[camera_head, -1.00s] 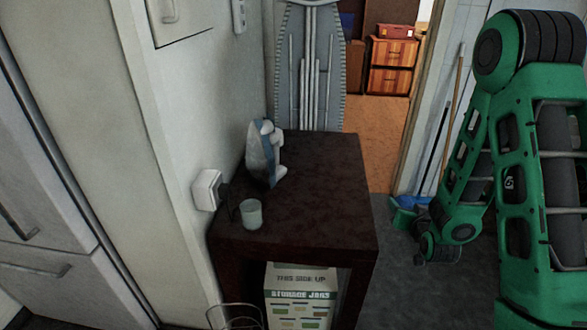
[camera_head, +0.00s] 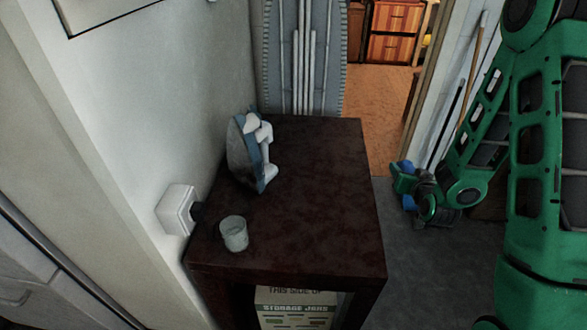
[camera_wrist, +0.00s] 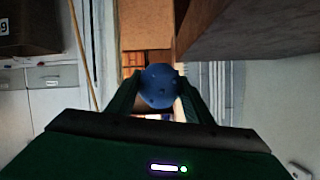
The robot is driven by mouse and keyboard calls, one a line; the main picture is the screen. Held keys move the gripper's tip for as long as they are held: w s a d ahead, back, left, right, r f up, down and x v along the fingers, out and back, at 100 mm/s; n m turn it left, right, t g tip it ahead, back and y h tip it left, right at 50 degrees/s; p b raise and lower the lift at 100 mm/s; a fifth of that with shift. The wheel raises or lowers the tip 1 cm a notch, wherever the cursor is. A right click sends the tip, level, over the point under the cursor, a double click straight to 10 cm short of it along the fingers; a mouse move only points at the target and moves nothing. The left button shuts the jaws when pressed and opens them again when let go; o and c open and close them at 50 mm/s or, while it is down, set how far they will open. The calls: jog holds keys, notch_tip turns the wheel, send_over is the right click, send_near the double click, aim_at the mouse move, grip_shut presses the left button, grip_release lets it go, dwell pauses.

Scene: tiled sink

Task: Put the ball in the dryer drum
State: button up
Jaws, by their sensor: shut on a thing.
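My gripper (camera_wrist: 158,90) is shut on a blue ball (camera_wrist: 160,86) with small dark holes; the ball sits between the two green fingers in the wrist view. In the head view my gripper (camera_head: 396,178) hangs at the end of my green arm, to the right of the dark table, and some of the blue ball (camera_head: 407,166) shows there. I see no dryer drum in either view.
A dark table (camera_head: 310,190) carries an iron (camera_head: 250,155) and a small cup (camera_head: 234,235). A storage box (camera_head: 296,308) is under it. An ironing board (camera_head: 305,60) stands behind. A doorway opens at the back. Grey floor right of the table is free.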

jog(key=shift+a, duration=0.2)
jog(key=shift+w+a, duration=0.1)
jog(key=shift+a, duration=0.45)
jog(key=s+a+r+n+g+y, duration=0.1)
jog(key=s+a+r+n+y, duration=0.15)
jog(key=a, duration=0.95)
jog(key=s+a+r+n+y, duration=0.1)
jog(key=s+a+n+y, duration=0.15)
jog(key=a, duration=0.85)
jog(key=s+a+r+n+g+y, duration=0.15)
jog(key=s+a, duration=0.25)
jog(key=a, duration=0.8)
send_over(295, 183)
jog(key=shift+t+y, duration=0.25)
jog(key=shift+t, duration=0.1)
notch_tip(295, 183, down, 6)
jog(key=shift+f, duration=0.2)
jog(key=shift+w+f, duration=0.1)
jog(key=shift+f, duration=1.9)
jog(key=o, duration=1)
